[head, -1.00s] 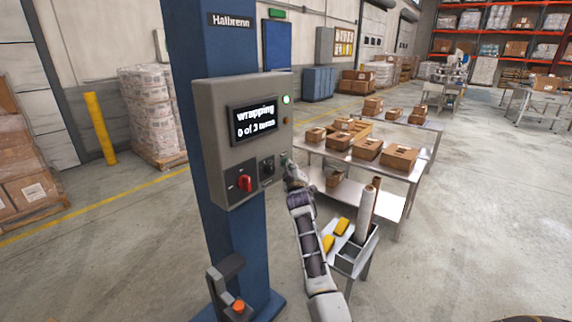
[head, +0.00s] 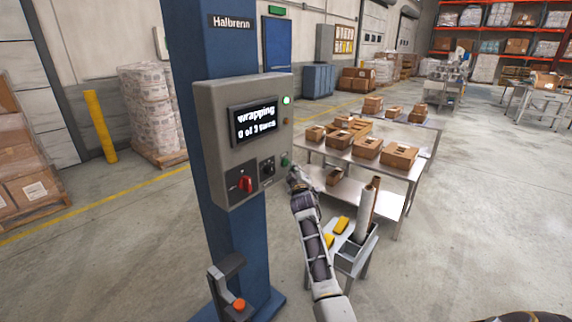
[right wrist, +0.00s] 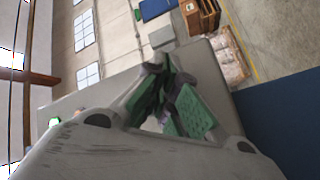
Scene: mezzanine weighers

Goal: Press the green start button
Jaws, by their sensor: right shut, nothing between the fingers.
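The green start button (head: 285,161) is at the lower right of the grey control box (head: 217,128) on the blue column. The box's screen (head: 254,122) reads "wrapping 0 of 3 turns", and a green lamp (head: 286,100) glows at its upper right. My right gripper (head: 293,174) is just right of and below the button, with a small visible gap in the head view. In the right wrist view its green-padded fingers (right wrist: 168,103) are shut and empty, with the grey box close behind. My left gripper is not in view.
A red switch (head: 246,184) and a black knob (head: 268,168) sit left of the button. An orange-red button (head: 239,304) is on a low bracket. A steel table (head: 340,152) with cartons and a small stand (head: 352,262) with rolls are to the right.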

